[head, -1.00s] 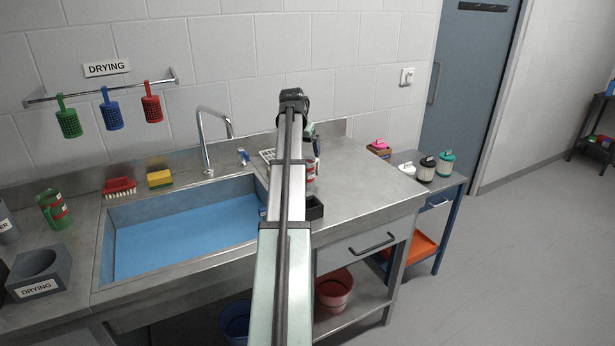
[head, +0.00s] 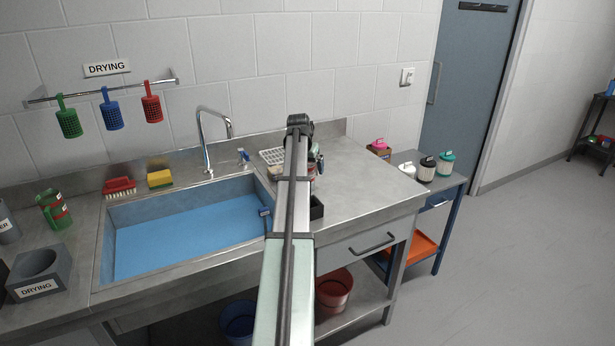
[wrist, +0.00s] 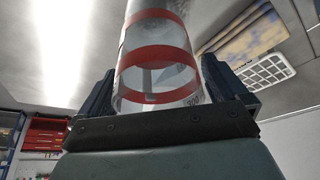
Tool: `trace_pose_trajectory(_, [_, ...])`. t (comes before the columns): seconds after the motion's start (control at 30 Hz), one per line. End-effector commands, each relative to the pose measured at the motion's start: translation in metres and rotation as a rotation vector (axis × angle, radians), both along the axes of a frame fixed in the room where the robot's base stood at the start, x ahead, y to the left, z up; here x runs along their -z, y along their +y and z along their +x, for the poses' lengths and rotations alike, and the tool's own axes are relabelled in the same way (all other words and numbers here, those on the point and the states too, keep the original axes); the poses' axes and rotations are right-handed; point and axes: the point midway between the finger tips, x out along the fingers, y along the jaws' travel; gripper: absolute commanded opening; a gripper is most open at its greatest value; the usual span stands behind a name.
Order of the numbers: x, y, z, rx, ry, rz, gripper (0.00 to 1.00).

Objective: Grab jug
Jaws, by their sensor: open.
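A clear cylindrical vessel with red bands, which I take to be the jug (wrist: 157,62), stands large in the wrist view. It is between the two dark fingers of my gripper (wrist: 160,88). The fingers are open, one on each side of it; I cannot tell whether either touches it. In the head view my arm hides most of the gripper, and only a small red-banded part of the jug (head: 312,171) shows at the arm's right side. The jug's handle is not clear in either view.
A white rack (head: 272,156) lies left of the arm and a small black tray (head: 316,208) lies right of it. The sink (head: 185,235) is at left. A green red-banded vessel (head: 53,210) stands farther left. The counter's right side (head: 365,185) is clear.

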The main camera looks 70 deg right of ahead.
Motion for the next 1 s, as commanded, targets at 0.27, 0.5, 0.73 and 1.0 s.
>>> trace_pose_trajectory(0.27, [0.0014,-0.0006,-0.0002,0.001,0.000,0.000,0.96])
trace_pose_trajectory(0.5, [0.0013,-0.0005,-0.0002,0.001,0.000,0.000,0.73])
trace_pose_trajectory(0.73, [0.0013,-0.0006,-0.0002,0.001,0.000,0.000,0.51])
trace_pose_trajectory(1.0, [0.0010,-0.0006,-0.0002,0.001,0.000,-0.001,0.43])
